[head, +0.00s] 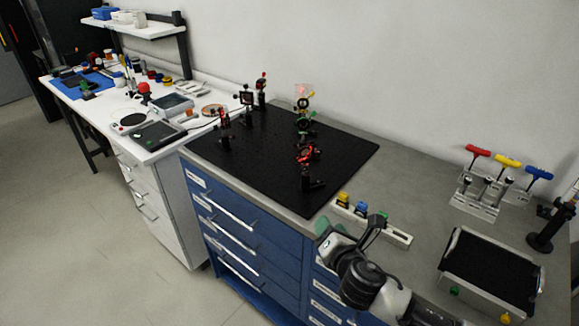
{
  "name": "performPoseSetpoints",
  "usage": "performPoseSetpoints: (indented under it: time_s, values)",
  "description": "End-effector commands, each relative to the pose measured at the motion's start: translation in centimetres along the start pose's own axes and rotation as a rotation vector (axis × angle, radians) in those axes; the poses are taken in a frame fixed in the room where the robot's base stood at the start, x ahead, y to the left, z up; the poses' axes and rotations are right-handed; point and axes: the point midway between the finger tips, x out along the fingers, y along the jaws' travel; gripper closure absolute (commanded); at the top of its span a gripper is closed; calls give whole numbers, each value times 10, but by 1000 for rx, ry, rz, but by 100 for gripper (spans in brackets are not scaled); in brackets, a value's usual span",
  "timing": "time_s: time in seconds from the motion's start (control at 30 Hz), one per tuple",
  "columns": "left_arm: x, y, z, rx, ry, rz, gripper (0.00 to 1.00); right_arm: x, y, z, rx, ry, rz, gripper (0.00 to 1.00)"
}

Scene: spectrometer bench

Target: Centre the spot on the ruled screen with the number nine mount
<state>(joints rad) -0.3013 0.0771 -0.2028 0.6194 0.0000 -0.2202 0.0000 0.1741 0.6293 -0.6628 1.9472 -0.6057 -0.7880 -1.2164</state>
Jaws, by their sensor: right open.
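The black breadboard (262,165) on the bench carries several small optical mounts on posts. A mount with red parts (308,153) stands near its front right. A mount with green and yellow parts (303,115) stands behind it, with a pale pinkish square plate (303,90) above that may be the ruled screen. Other mounts stand at the back (246,98) and left (224,128). Number labels, rulings and a spot are too small to make out. My right gripper (350,235) is open and empty, in front of the breadboard's right front corner, apart from the mounts. My left gripper is out of view.
A pale strip (398,237) with yellow, blue and green pieces lies beside my right gripper. A black-lined tray (490,268) and a rack of coloured-handled drivers (487,190) are at the right. A white table (100,105) with instruments stands at the left.

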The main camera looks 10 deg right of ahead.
Motion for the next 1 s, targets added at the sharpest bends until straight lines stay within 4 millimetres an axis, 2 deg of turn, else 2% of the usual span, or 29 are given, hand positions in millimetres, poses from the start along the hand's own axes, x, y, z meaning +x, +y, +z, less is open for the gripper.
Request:
performPoseSetpoints:
  time_s: [0.03,0.1,0.2,0.3,0.47,0.8,1.0]
  values:
    - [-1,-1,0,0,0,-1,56,14,7,19,-223,-38,73,56]
    - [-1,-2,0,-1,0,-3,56,26,14,34,-489,-78,148,56]
    - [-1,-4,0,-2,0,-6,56,37,18,48,-752,-121,211,56]
    - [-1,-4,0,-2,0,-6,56,42,19,54,-887,-141,239,56]
    - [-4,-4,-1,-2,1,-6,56,54,23,56,-921,-147,246,56]
    - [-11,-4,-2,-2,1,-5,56,113,40,57,-915,-147,243,56]
    - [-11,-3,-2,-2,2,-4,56,137,46,57,-913,-147,242,56]
